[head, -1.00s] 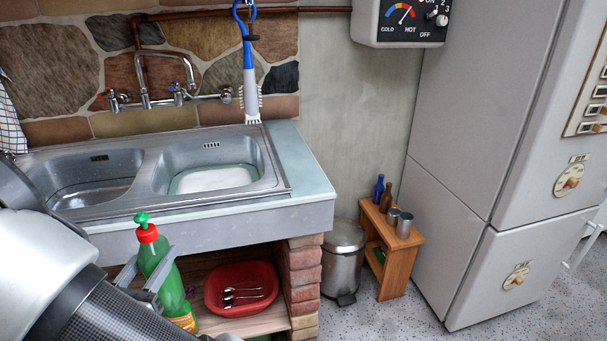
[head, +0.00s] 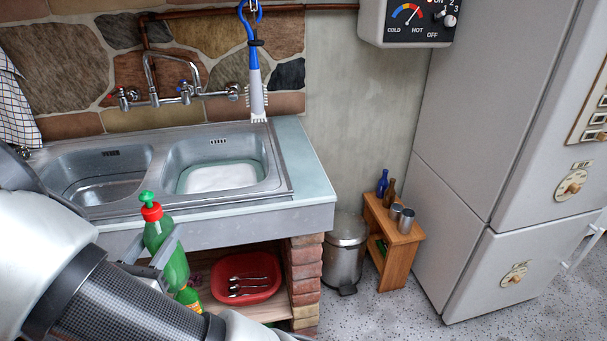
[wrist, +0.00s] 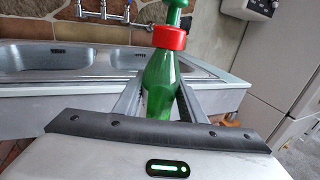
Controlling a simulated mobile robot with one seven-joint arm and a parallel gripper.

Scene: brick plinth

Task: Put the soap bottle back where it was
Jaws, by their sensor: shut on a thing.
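The green soap bottle (head: 176,266) has a red collar and a green pump top. My gripper (head: 163,252) is shut on it, one finger on each side of its body. The bottle is upright or nearly so, in front of the sink's front edge and the open shelf below. In the wrist view the bottle (wrist: 160,84) stands between the fingers (wrist: 158,98), its red collar above them. Its lower part is hidden there.
The metal double sink (head: 150,165) sits in a pale counter (head: 306,168). Below, a red tub (head: 246,290) with cutlery is on the wooden shelf, beside a brick pillar (head: 305,270). A metal bin (head: 345,250) and a small wooden stand (head: 400,255) are to the right.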

